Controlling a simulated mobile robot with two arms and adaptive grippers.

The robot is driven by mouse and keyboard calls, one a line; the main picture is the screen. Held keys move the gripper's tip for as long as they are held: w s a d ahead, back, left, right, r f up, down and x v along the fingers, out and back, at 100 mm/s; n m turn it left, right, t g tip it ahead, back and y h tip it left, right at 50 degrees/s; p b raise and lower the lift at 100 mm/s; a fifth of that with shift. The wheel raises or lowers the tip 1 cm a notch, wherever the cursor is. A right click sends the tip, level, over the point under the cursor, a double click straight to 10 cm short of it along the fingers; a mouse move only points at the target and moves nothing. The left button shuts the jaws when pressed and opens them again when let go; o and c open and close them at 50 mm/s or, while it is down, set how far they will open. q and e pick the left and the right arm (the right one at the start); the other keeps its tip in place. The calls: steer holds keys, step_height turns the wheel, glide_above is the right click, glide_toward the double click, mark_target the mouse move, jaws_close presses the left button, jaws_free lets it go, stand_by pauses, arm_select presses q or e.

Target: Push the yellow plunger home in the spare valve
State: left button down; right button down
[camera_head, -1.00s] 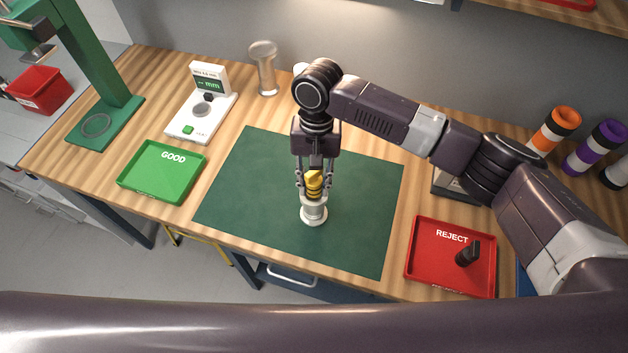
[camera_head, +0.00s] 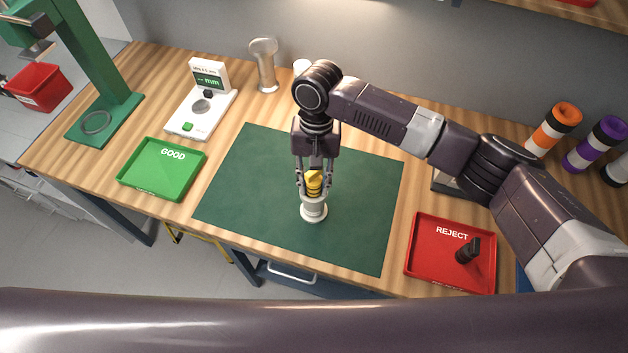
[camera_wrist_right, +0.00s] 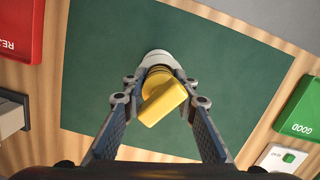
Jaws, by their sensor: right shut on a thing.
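The yellow plunger (camera_head: 314,184) has a ribbed stem and a flat top grip. It sits in the top of a white valve body (camera_head: 313,211), which stands upright on the green mat (camera_head: 245,190). My right gripper (camera_head: 314,193) comes from above with its fingers on either side of the plunger and is shut on it. In the right wrist view the plunger (camera_wrist_right: 163,100) lies between the two fingers, with the white body (camera_wrist_right: 158,58) beyond it. How deep the plunger sits is hard to tell. My left gripper is not seen.
A green GOOD tray (camera_head: 160,172) lies left of the mat. A red REJECT tray (camera_head: 425,255) holding a black part (camera_head: 467,250) lies right. A gauge (camera_head: 200,105) and a green press stand (camera_head: 105,118) are at the left. The mat around the valve is clear.

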steer(key=shift+s+f, duration=0.1)
steer(key=shift+f, duration=0.05)
steer(key=c, duration=1.5)
jaws_free()
steer(key=shift+o, duration=0.2)
steer(key=r, duration=0.4)
steer(key=w+r, duration=0.1)
steer(key=r, duration=0.3)
steer(key=w+r, duration=0.1)
steer(key=r, duration=0.3)
steer(key=shift+d, duration=0.1)
steer(key=shift+f, duration=0.1)
